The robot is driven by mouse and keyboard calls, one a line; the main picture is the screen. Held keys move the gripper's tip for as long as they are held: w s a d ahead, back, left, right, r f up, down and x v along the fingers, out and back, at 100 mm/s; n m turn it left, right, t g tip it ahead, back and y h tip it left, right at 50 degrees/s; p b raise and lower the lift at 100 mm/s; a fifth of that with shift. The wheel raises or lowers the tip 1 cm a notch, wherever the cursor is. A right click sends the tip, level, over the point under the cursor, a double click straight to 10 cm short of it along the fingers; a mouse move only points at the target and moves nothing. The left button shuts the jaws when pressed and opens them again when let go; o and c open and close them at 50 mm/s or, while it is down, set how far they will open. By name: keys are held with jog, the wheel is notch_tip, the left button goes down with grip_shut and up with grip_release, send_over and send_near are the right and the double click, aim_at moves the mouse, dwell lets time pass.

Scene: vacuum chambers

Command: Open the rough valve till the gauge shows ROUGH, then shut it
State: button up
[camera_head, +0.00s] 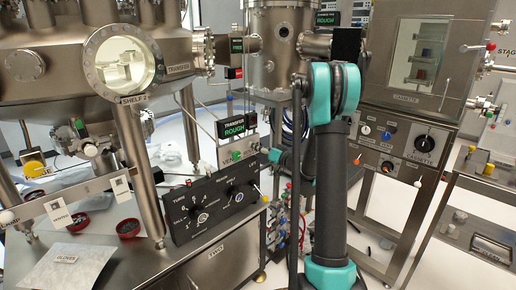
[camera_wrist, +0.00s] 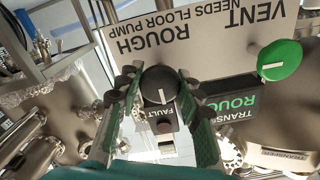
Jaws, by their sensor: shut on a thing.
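The rough valve is a black round knob (camera_wrist: 158,84) with a white pointer line, beside the upside-down ROUGH lettering in the wrist view. My gripper (camera_wrist: 156,90) has one finger on each side of this knob and is shut on it. The pointer line runs nearly straight up and down in that view. The transfer gauge (camera_head: 234,126) reads ROUGH in green in the head view.
A green VENT knob (camera_wrist: 279,60) sits on the same panel (camera_wrist: 200,30), close to the rough knob. A FAULT lamp box (camera_wrist: 163,125) is between my fingers' bases. A black turbo control panel (camera_head: 213,205) stands below the gauge. The cassette chamber (camera_head: 425,65) is at the right.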

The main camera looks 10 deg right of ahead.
jog(key=shift+m, duration=0.4)
jog(key=m, duration=1.3)
jog(key=shift+m, duration=1.9)
jog(key=o, duration=1.2)
jog(key=shift+s+d, duration=0.1)
